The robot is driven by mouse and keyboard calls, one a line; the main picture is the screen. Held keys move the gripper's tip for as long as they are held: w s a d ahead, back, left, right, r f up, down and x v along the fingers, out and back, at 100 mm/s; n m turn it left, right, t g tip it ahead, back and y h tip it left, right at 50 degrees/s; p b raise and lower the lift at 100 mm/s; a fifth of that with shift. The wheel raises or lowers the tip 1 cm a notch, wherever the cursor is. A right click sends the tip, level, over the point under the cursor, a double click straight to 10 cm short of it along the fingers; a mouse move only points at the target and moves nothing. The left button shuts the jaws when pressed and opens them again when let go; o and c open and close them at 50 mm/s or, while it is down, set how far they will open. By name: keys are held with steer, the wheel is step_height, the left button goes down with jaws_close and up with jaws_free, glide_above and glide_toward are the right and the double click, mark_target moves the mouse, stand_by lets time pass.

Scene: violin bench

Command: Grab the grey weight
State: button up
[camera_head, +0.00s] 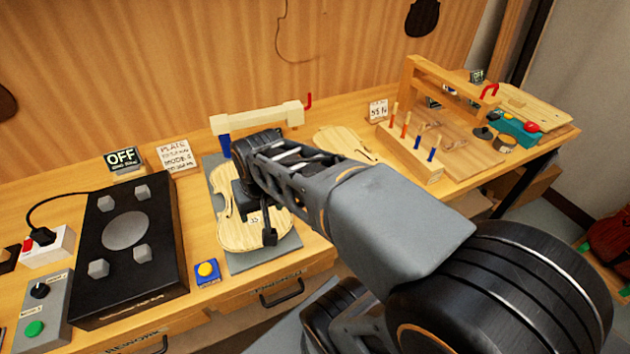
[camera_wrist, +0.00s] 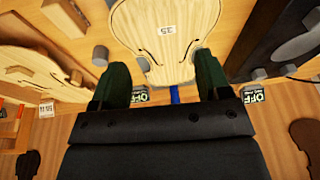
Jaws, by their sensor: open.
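Two views show possible grey weights, and I cannot tell which one the task names. Small grey blocks stand on the black box, one at its near right (camera_head: 142,252). In the wrist view a small grey block (camera_wrist: 100,56) stands beside the pale violin plate, on the left. My gripper (camera_head: 256,216) hangs over the violin plate (camera_head: 232,228), partly hidden by my arm. In the wrist view my gripper (camera_wrist: 162,78) has its two dark green fingers wide apart, with the plate showing between them and nothing held.
The black box (camera_head: 158,282) with its round pad stands at left. A yellow button (camera_head: 206,269) sits at the front edge. A second plate (camera_head: 345,143), a peg rack (camera_head: 410,152) and a wooden frame (camera_head: 440,68) fill the right side.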

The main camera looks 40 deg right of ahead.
steer(key=shift+o, duration=0.2)
steer(key=w+d+r+m+g+p, duration=0.1)
steer(key=w+d+m+p, duration=0.2)
steer(key=w+d+m, duration=0.4)
steer(key=d, duration=0.2)
steer(key=shift+w+d+m+g, duration=0.3)
steer(key=shift+d+m+g, duration=0.05)
steer(key=shift+m+g, duration=0.05)
steer(key=w+d+f+m+g+y+p, duration=0.1)
steer(key=w+d+f+m+p, duration=0.15)
steer(key=d+m, duration=0.6)
steer(key=f, duration=0.3)
steer(key=d+f, duration=0.1)
steer(key=f, duration=0.2)
steer(key=d+f+p, duration=0.1)
steer(key=f, duration=0.2)
steer(key=shift+w+d+f, duration=0.15)
steer(key=shift+d+f, duration=0.05)
steer(key=shift+d, duration=0.05)
steer(key=shift+a+f+p, duration=0.25)
steer(key=shift+f+p, duration=0.1)
steer(key=shift+f, duration=1.25)
steer(key=shift+a+f+p, duration=0.2)
steer(key=shift+f+p, duration=0.15)
steer(key=shift+f, duration=1.25)
steer(key=shift+c, duration=0.3)
steer(key=c, duration=1.2)
